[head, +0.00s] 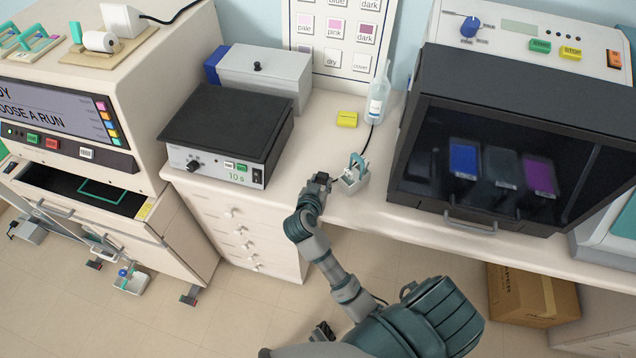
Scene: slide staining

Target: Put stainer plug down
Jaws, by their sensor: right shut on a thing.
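A dark cable (367,139) runs down from beside the bottle towards the holder and gripper. Whether the plug touches the counter or the holder cannot be told. A small dark part at the bottom middle may be my left gripper; its fingers cannot be made out.
A black-topped heater (228,125) stands to the left and a dark-windowed cabinet (490,150) to the right. The counter between heater and holder is mostly clear. A cardboard box (530,295) is on the floor.

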